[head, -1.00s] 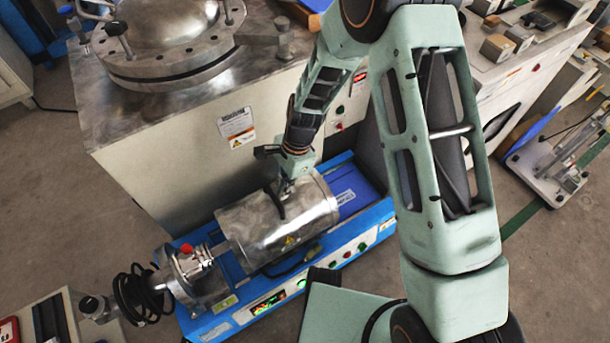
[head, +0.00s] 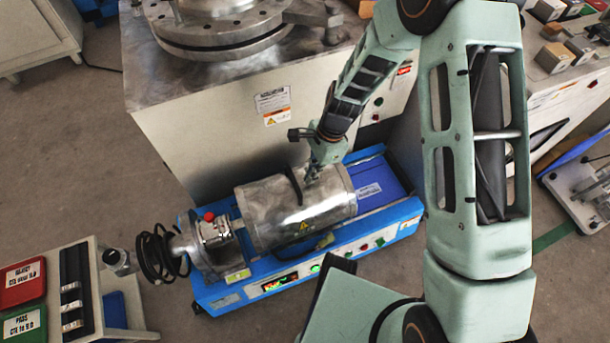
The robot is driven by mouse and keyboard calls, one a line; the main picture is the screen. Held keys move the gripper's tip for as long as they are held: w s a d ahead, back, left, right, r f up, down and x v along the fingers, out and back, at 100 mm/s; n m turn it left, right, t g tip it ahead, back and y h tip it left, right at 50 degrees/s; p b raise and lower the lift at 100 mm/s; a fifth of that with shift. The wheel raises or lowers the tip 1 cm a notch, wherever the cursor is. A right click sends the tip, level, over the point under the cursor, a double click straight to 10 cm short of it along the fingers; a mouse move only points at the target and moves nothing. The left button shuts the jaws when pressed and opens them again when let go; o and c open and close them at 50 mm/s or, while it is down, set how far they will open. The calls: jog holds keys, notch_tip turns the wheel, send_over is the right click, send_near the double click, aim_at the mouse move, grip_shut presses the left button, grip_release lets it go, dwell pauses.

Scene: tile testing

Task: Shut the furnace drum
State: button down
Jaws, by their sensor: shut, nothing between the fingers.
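The furnace drum (head: 318,213) is a shiny metal cylinder lying on its side on a blue machine base (head: 398,215). A dark curved handle (head: 295,186) arches over its top. A metal end fitting with a red knob (head: 214,245) stands at the drum's left end, with a narrow gap between them. My gripper (head: 312,177) is shut and empty, pointing down at the drum's top just right of the handle. It is close to the handle; whether it touches is too small to tell.
A large pale cabinet (head: 225,130) with a round metal lid on top stands behind the base. A side table (head: 95,290) with red and green trays is at lower left. A black coiled cable (head: 160,255) hangs left of the fitting. My arm covers the right side.

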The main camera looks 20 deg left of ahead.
jog(key=w+d+p+v, duration=0.1)
jog(key=p+v, duration=0.2)
jog(key=v, duration=0.7)
jog(key=shift+d, duration=0.15)
jog(key=shift+f, duration=0.1)
